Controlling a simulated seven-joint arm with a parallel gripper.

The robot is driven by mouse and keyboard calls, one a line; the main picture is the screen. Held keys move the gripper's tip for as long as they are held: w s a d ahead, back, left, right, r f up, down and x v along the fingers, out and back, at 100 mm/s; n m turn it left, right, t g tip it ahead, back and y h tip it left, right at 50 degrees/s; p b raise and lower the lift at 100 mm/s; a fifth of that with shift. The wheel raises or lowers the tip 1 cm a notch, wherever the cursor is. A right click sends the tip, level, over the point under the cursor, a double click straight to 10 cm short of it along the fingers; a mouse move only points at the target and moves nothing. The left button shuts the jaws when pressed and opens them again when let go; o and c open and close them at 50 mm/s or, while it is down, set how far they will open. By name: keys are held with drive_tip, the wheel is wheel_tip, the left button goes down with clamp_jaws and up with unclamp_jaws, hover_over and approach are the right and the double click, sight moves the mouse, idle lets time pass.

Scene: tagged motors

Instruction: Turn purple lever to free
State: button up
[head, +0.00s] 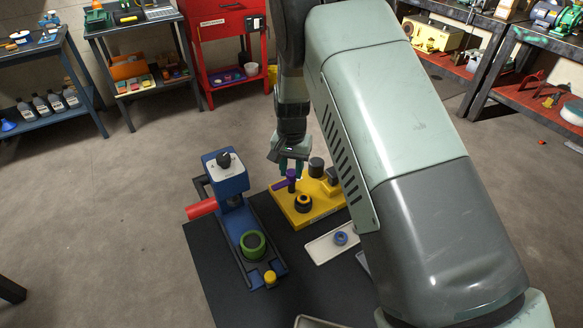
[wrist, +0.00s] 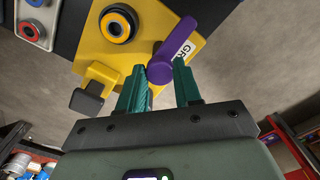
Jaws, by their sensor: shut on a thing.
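The purple lever (head: 283,184) sits on a yellow block (head: 318,209) on the dark bench. My gripper (head: 291,168) comes down from above on the lever. In the wrist view my gripper (wrist: 161,82) has its two green fingers on either side of the lever's near knob, shut on it. Whether the lever has reached free cannot be told.
The yellow block carries a black and orange ring (head: 303,203) and a dark cylinder (head: 316,167). A blue press with a red handle (head: 201,208) stands left of it. A pale tray (head: 327,247) holding a blue ring (head: 341,238) lies in front. My arm covers the right side.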

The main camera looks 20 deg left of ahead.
sight(292, 172)
idle(0.4)
drive_tip(key=o, duration=1)
drive_tip(key=shift+o, duration=0.2)
wheel_tip(292, 172, up, 11)
